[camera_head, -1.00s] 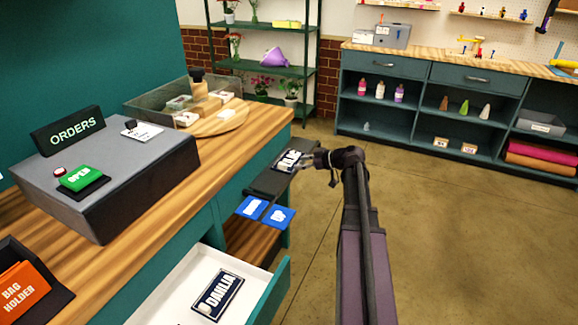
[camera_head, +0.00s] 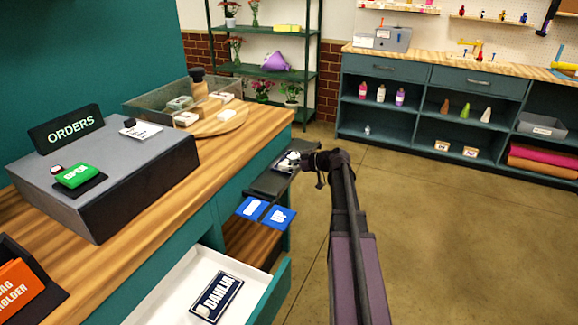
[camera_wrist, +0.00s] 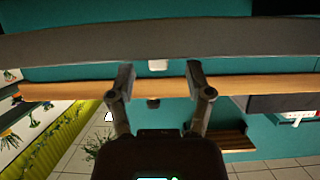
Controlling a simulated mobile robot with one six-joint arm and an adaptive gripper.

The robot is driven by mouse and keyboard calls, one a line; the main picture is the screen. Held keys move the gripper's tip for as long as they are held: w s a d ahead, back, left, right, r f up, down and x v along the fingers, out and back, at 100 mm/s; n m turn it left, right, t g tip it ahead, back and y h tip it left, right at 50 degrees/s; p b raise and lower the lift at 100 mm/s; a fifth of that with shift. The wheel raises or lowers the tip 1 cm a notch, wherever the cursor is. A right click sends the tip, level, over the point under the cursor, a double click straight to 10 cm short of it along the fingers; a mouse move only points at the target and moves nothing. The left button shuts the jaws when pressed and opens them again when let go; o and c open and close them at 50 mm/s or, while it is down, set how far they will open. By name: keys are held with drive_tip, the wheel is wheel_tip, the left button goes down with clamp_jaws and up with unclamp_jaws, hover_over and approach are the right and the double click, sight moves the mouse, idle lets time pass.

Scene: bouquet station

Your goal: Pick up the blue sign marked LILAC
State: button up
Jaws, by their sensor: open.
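My gripper (camera_head: 299,164) is open and reaches left over a dark pull-out ledge (camera_head: 266,184) at the counter's end. A dark sign with white letters (camera_head: 287,160) lies on that ledge at the fingertips, partly hidden by them; I cannot read its word now. In the wrist view, my gripper's two fingers (camera_wrist: 160,82) stand apart, with a small white patch (camera_wrist: 158,65) between them and the long dark ledge edge (camera_wrist: 90,42) beyond. I cannot make out the word LILAC on any sign.
Two bright blue cards (camera_head: 251,208) with unreadable white marks are below the ledge. A dark blue DAHLIA sign (camera_head: 217,297) lies in the open white drawer (camera_head: 168,300). The counter (camera_head: 150,215) holds the ORDERS box (camera_head: 120,190). Open floor (camera_head: 460,250) is on the right.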

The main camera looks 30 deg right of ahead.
sight(283, 164)
drive_tip(key=shift+b+x, duration=0.45)
drive_tip(key=shift+x, duration=1.1)
drive_tip(key=shift+f, duration=0.1)
clamp_jaws()
